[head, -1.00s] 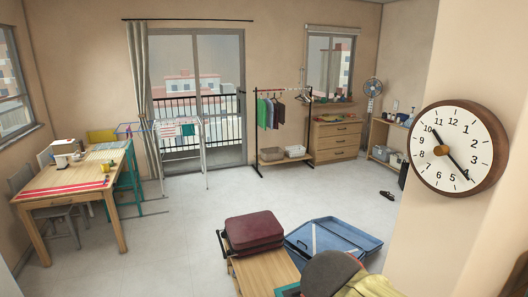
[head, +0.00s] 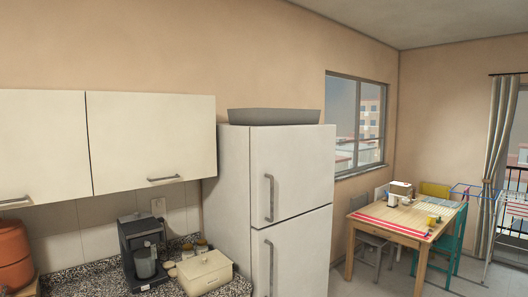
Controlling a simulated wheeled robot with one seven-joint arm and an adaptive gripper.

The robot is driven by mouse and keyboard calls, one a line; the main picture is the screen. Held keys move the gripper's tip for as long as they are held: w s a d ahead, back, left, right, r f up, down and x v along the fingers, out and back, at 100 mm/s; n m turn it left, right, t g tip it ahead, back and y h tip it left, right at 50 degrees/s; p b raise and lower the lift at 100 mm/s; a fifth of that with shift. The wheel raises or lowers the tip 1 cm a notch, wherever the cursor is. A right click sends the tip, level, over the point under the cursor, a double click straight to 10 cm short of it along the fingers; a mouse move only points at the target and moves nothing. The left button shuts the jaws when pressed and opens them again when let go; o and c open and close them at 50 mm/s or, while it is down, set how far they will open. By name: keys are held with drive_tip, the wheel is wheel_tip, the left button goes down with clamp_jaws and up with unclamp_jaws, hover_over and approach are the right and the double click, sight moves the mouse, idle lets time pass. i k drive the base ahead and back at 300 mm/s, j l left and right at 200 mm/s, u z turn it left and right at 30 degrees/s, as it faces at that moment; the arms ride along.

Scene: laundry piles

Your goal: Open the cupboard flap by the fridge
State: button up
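A cream wall cupboard hangs at the left, above the counter. Its flap nearest the fridge (head: 152,136) is shut, with a horizontal metal bar handle (head: 165,179) along its lower edge. A second cream door (head: 42,145) to its left is also shut, with its own handle at the lower left. The white fridge (head: 292,178) stands just right of the flap, with two shut doors and vertical handles. My gripper is not in view.
The speckled counter (head: 88,284) below holds a black coffee machine (head: 143,250), a cream box (head: 204,273), small jars and an orange-brown container (head: 14,256). A grey tray (head: 274,116) lies on the fridge. A wooden table (head: 400,222) with chairs stands right.

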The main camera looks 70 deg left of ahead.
sight(137, 140)
drive_tip(key=u, duration=3.1)
drive_tip(key=i+z, duration=0.1)
drive_tip(key=z, duration=0.3)
drive_tip(key=i+j+z, duration=0.35)
drive_tip(key=i+j, duration=0.15)
drive_tip(key=i+j+z, duration=0.35)
drive_tip(key=j, duration=0.3)
drive_tip(key=i, duration=0.1)
